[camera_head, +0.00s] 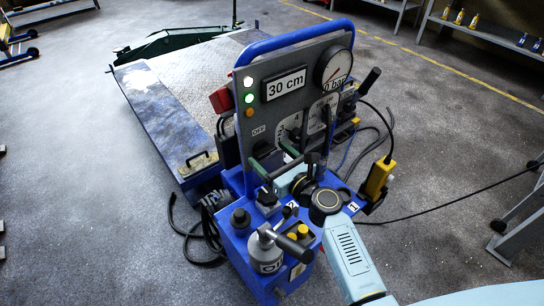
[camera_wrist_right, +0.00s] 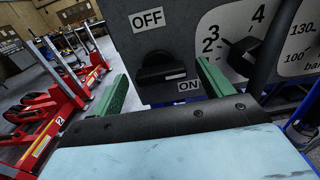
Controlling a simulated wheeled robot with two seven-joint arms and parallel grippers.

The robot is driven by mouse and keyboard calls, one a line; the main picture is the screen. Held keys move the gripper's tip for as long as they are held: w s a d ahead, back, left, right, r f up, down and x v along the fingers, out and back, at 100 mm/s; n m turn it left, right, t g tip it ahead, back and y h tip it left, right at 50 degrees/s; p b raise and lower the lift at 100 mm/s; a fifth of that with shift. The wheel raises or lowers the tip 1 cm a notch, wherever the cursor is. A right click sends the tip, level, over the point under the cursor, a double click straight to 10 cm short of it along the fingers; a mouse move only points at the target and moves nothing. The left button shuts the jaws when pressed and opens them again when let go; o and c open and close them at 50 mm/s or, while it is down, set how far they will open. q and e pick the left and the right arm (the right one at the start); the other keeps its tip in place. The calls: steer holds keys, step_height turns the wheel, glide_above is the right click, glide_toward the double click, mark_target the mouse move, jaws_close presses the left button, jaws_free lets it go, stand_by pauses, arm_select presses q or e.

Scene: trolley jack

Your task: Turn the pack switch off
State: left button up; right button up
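The pack switch (camera_wrist_right: 162,66) is a black rotary knob on the grey panel in the right wrist view. Its bar lies roughly level, with the OFF label (camera_wrist_right: 147,20) above it and the ON label (camera_wrist_right: 189,86) below right. Which label it points to I cannot tell. My right gripper (camera_wrist_right: 163,72) is open, its green fingers standing apart on either side of the knob; contact is not visible. In the head view the right gripper (camera_head: 273,156) is at the panel's lower left, below the OFF label (camera_head: 259,131), and largely hides the knob. My left gripper is not in view.
The panel shows a 30 cm display (camera_head: 286,84), a round gauge (camera_head: 333,68) and lamps, the green one (camera_head: 249,98) bright. A numbered selector (camera_wrist_right: 243,55) sits right of the switch. A blue lift platform (camera_head: 165,130) lies behind.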

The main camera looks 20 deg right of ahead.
steer(key=c, duration=0.9)
